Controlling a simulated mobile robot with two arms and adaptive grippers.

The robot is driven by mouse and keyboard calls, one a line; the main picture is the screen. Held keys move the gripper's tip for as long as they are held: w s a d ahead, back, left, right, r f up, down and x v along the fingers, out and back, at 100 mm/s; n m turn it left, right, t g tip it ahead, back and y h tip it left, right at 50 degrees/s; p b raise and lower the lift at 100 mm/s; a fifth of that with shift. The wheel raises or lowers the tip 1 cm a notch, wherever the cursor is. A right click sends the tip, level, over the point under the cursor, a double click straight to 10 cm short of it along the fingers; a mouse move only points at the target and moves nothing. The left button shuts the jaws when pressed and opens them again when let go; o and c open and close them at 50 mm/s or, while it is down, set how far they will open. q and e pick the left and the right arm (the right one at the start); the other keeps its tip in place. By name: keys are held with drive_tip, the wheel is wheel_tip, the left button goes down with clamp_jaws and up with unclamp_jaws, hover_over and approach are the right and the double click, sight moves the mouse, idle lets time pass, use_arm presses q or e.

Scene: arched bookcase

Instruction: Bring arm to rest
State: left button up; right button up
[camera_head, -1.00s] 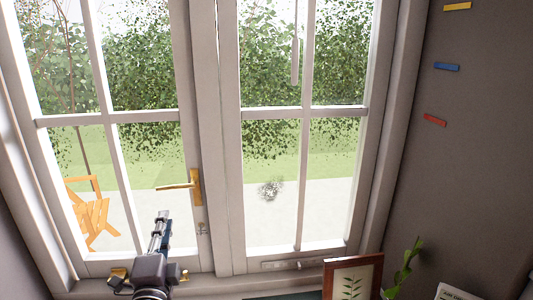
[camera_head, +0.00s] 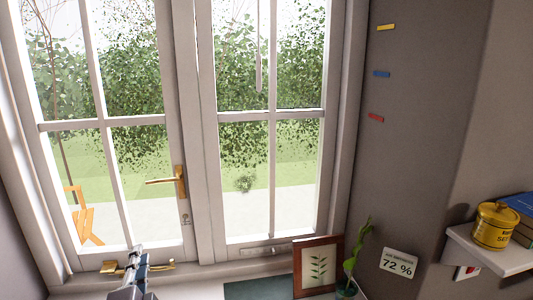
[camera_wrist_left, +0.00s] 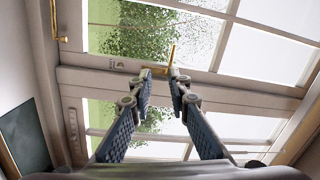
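My left gripper (camera_head: 138,250) is low in the head view, in front of the lower part of the closed left window sash (camera_head: 188,230). In the left wrist view its two fingers (camera_wrist_left: 161,73) stand apart with nothing between them, so it is open and empty. The brass window handle (camera_head: 180,182) is above and to the right of the gripper in the head view and points left. My right gripper is in neither view.
A framed leaf picture (camera_head: 317,265), a plant (camera_head: 357,255) and a dark green panel (camera_head: 258,289) are low at the right. A white shelf (camera_head: 510,258) holds a yellow tin (camera_head: 495,226) and books (camera_head: 522,208).

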use_arm(q)
drive_tip(key=s+d+f+n+g+h, duration=0.15)
drive_tip(key=s+f+n+g, duration=0.3)
drive_tip(key=s+f, duration=0.6)
drive_tip(key=s+d+f+n+g+h, duration=0.15)
drive_tip(key=s+f+n+g, duration=0.35)
drive_tip(key=s+f, duration=0.5)
drive_tip(key=s+d+f+g+h, duration=0.1)
drive_tip(key=s+d+f+g, duration=0.2)
drive_tip(key=s, duration=0.3)
drive_tip(key=s+d+f+g+h, duration=0.1)
drive_tip(key=s+d+f+g, duration=0.1)
drive_tip(key=s+d+f, duration=0.3)
drive_tip(key=s+a+f+g, duration=0.1)
drive_tip(key=s+f, duration=0.1)
drive_tip(key=f, duration=1)
drive_tip(key=s+a+f, duration=0.1)
drive_tip(key=s+f, duration=0.1)
drive_tip(key=f, duration=1.1)
drive_tip(key=s+a+f+g, duration=0.1)
drive_tip(key=s+a+f, duration=0.1)
drive_tip(key=s+f, duration=1.3)
drive_tip(key=shift+s+a, duration=0.25)
drive_tip(key=shift+s, duration=0.4)
